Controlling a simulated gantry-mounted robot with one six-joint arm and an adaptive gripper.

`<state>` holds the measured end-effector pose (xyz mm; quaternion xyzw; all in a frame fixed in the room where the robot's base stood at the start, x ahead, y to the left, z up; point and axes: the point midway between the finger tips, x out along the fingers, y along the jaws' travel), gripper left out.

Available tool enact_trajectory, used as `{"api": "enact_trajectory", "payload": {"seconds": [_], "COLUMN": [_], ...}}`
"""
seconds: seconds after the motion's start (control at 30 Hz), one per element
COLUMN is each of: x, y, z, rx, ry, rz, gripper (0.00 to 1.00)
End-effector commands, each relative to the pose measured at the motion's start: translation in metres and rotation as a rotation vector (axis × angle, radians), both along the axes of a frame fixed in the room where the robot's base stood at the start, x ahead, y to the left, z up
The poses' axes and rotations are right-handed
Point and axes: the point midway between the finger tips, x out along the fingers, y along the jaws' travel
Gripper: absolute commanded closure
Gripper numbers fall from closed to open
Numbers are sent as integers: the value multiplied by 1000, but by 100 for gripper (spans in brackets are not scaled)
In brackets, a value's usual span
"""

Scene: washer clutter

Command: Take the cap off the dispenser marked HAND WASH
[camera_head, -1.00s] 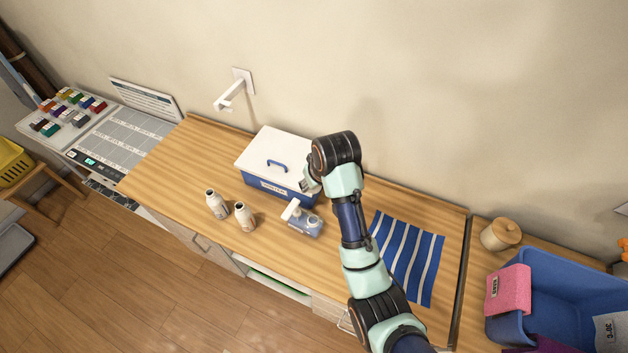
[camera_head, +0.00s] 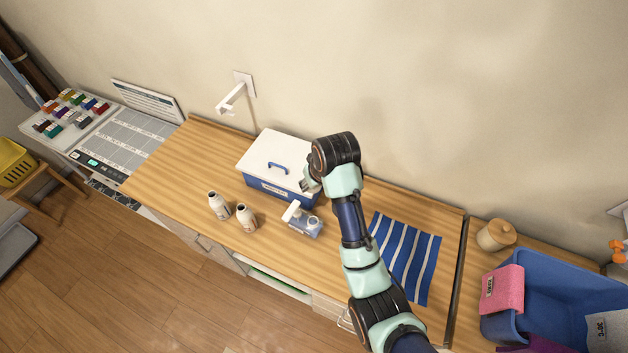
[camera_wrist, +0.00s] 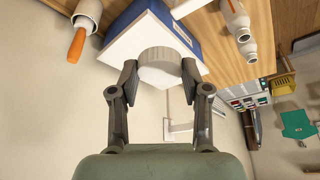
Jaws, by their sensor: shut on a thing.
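My gripper (camera_wrist: 160,76) is shut on a round, pale cap with a ribbed grey rim (camera_wrist: 161,64). The fingers press its two sides in the wrist view. Whether a dispenser is attached behind the cap cannot be seen. In the head view my arm hides most of the gripper, beside the white-lidded blue box (camera_head: 272,188). A blue and white item (camera_head: 304,222) sits in front of the box. I cannot read HAND WASH on any of them.
A white wall bracket (camera_head: 235,92) sticks out above the box's left side; it also shows in the wrist view (camera_wrist: 181,127). A blue striped cloth (camera_head: 405,255) lies right of my arm. A blue bin (camera_head: 540,275) stands far right. The counter's left part is clear.

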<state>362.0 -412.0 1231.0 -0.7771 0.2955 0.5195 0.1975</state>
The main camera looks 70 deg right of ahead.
Motion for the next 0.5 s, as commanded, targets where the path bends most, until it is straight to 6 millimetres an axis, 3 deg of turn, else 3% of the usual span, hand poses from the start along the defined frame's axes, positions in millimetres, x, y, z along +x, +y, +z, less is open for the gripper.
{"api": "enact_trajectory", "payload": {"seconds": [0.5], "x": [0], "y": [0], "z": [30], "rx": [0], "ry": [0], "rz": [0], "gripper": [66]}}
